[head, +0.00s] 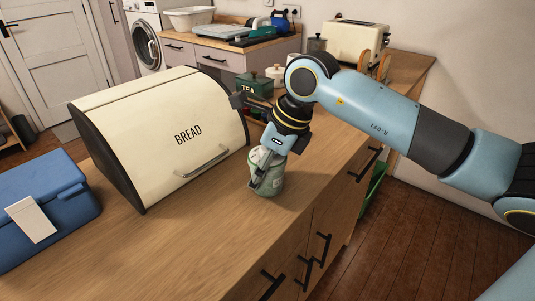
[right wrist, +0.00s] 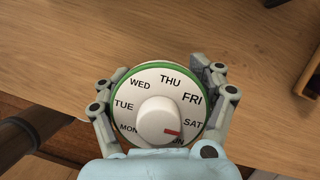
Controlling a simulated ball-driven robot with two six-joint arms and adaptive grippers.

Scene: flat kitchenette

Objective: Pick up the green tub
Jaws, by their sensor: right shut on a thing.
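The green tub (head: 271,184) stands upright on the wooden counter in the head view, right of the bread bin. The right wrist view looks down on its white dial lid (right wrist: 160,106), marked with days of the week and rimmed in green. My right gripper (head: 266,178) comes down from above, with its fingers on either side of the tub. In the right wrist view the gripper (right wrist: 160,98) is shut on the tub. The tub's base looks to be at the counter surface; I cannot tell any small gap. My left gripper is not in view.
A green tea tin (head: 254,86) and a toaster (head: 357,41) stand behind. The counter's front (head: 225,245) is clear.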

